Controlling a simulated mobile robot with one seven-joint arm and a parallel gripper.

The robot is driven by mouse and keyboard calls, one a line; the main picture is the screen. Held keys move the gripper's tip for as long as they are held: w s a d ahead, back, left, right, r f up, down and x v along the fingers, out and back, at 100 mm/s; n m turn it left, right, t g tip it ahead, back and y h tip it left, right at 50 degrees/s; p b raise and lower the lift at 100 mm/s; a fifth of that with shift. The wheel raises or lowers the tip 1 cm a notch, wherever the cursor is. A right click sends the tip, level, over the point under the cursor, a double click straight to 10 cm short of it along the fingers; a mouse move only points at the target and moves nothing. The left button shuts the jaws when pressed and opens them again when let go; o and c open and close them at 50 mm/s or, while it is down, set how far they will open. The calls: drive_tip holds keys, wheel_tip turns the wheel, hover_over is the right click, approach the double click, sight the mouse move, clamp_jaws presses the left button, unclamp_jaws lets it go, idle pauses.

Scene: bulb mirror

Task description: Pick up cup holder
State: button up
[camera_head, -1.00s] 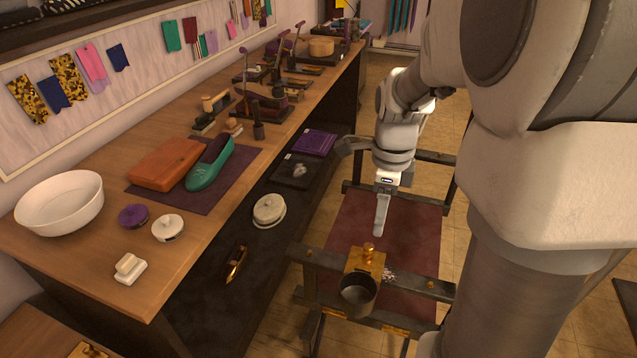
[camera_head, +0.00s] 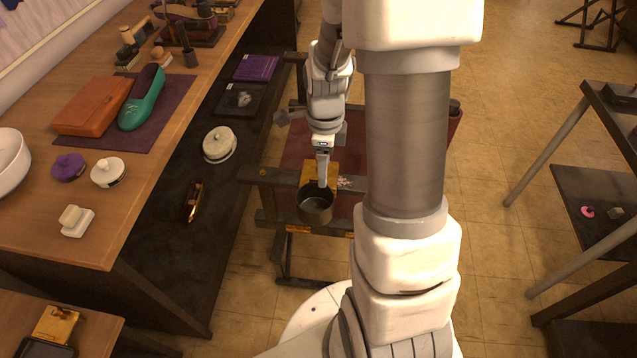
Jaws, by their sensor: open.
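The cup holder (camera_head: 315,205) is a dark round metal cup with a brass-coloured mounting plate (camera_head: 311,170) behind it. It sits at the front rail of a dark-framed stand (camera_head: 270,177) with a dark red top. My gripper (camera_head: 322,172) points down just above and behind the cup, in front of the brass plate. One finger shows over the plate. The brass knob seen earlier on the plate is hidden behind my gripper. I cannot tell whether the finger touches the plate or the cup.
A long wooden workbench (camera_head: 150,200) with a dark lower shelf (camera_head: 180,230) runs along the left. A metal rack (camera_head: 585,190) stands at the right. The tiled floor between is clear.

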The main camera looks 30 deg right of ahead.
sight(318, 189)
wheel_tip(318, 189, down, 4)
drive_tip(key=shift+a+r, duration=0.1)
drive_tip(key=shift+a, duration=0.05)
clamp_jaws()
idle(0.3)
